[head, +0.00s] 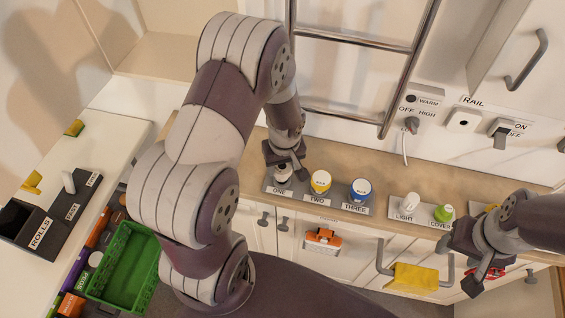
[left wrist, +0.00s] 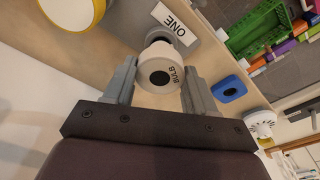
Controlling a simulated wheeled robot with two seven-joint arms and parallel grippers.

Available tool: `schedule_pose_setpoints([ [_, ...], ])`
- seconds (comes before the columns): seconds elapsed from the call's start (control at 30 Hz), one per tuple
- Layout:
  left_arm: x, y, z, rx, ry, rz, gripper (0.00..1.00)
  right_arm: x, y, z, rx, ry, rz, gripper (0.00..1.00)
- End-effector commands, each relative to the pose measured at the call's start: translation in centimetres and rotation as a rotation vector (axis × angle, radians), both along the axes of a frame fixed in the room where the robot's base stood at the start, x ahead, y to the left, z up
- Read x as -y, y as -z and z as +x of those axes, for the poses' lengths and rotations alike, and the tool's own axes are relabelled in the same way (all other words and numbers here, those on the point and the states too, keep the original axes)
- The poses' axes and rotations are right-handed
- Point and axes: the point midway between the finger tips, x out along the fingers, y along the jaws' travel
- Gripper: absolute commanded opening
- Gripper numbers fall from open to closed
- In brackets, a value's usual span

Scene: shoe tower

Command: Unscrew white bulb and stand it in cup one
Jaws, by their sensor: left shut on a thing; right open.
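My left gripper (head: 284,158) is over the spot labelled ONE on the counter. In the left wrist view its two fingers (left wrist: 160,88) are shut on a white bulb (left wrist: 158,72) marked BULB. The bulb's far end is at a round cup (left wrist: 157,36) beside the ONE label (left wrist: 176,22); the bulb hides most of this cup, and I cannot tell whether it rests in it. In the head view a pale round form (head: 282,173) shows below the fingers. My right gripper (head: 482,275) is open at the lower right, away from the cups.
Farther right are a white piece (head: 409,204) at LIGHT and a green piece (head: 443,212) at COVER. A green crate (head: 128,265) is at left. A ladder rail stands behind the counter.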

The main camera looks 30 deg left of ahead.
Motion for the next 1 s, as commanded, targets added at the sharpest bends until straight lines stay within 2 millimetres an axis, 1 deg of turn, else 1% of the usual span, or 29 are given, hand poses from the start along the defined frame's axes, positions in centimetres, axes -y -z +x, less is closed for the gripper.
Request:
schedule_pose_setpoints([
  [0.63, 0.0, 1.8, 0.0, 0.000, 0.000, 0.000, 0.39, 0.0, 1.7, 0.0, 0.000, 0.000, 0.000, 0.57],
  [0.67, 0.0, 1.6, 0.0, 0.000, 0.000, 0.000, 0.62, 0.0, 1.6, 0.0, 0.000, 0.000, 0.000, 0.57],
  [0.7, 0.0, 1.6, 0.0, 0.000, 0.000, 0.000, 0.75, 0.0, 1.5, 0.0, 0.000, 0.000, 0.000, 0.57],
  [0.73, 0.0, 1.6, 0.0, 0.000, 0.000, 0.000, 0.85, 0.0, 1.5, 0.0, 0.000, 0.000, 0.000, 0.57],
  [1.0, 0.0, 1.6, 0.0, 0.000, 0.000, 0.000, 0.86, 0.0, 1.5, 0.0, 0.000, 0.000, 0.000, 0.57],
])
